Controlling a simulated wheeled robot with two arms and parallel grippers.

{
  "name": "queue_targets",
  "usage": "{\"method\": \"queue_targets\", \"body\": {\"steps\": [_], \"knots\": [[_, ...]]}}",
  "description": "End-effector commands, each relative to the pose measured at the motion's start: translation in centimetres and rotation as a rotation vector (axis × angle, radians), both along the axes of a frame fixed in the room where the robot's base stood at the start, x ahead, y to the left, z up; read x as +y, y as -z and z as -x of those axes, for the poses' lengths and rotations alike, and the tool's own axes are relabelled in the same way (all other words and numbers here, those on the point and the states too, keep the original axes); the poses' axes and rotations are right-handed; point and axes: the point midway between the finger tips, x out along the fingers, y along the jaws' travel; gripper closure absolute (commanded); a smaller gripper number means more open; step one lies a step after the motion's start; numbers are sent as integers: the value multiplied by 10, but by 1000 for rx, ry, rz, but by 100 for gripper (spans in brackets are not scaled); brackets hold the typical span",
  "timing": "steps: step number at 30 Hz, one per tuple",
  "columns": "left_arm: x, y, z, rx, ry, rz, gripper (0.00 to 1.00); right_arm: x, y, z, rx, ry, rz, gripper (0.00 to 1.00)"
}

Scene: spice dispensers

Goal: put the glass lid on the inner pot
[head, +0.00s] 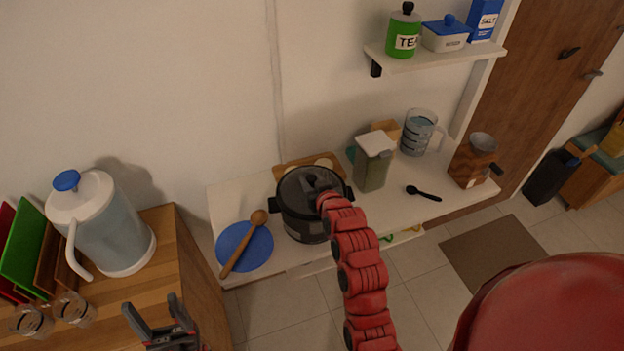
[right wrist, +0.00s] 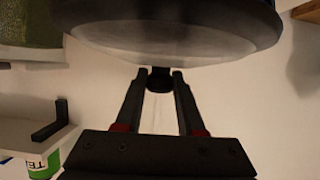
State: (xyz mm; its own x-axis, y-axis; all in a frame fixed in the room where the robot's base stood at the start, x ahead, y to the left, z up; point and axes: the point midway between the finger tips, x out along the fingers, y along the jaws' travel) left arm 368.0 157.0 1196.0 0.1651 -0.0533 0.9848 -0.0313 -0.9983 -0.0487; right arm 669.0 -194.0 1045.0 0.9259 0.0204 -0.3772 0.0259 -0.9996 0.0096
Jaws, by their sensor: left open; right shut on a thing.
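The glass lid (head: 297,186), a dark-rimmed disc with a black knob, is over the inner pot (head: 303,226), a dark round pot on the white counter. I cannot tell whether the lid rests on the pot or is slightly above it. My right gripper (head: 314,184) comes down over the lid. In the right wrist view its fingers (right wrist: 158,76) are shut on the lid's black knob, with the greyish glass (right wrist: 165,45) filling the top. The pot's inside is hidden. My left gripper (head: 154,305) is open and empty at the lower left, near the wooden cabinet.
A blue plate (head: 252,250) with a wooden spoon (head: 240,248) lies left of the pot. A green-filled container (head: 373,165), measuring jug (head: 418,132), black spoon (head: 423,193) and brown grinder (head: 472,160) stand to the right. A white jug (head: 105,225) stands on the cabinet.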

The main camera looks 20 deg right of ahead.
Motion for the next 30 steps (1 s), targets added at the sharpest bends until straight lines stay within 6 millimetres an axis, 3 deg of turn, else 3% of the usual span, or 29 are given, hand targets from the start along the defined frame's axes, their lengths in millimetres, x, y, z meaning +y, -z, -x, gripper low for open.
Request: {"method": "queue_targets", "body": {"steps": [20, 21, 26, 30], "knots": [[0, 9, 0, 0, 0, 0, 32, 0, 11, 0, -2, 0, 0, 100], [0, 9, 0, 0, 0, 0, 32, 0, 11, 0, -2, 0, 0, 58], [0, 9, 0, 0, 0, 0, 32, 0, 10, 0, -1, 0, 0, 30], [0, 9, 0, 0, 0, 0, 32, 0, 11, 0, -1, 0, 0, 27]]}}
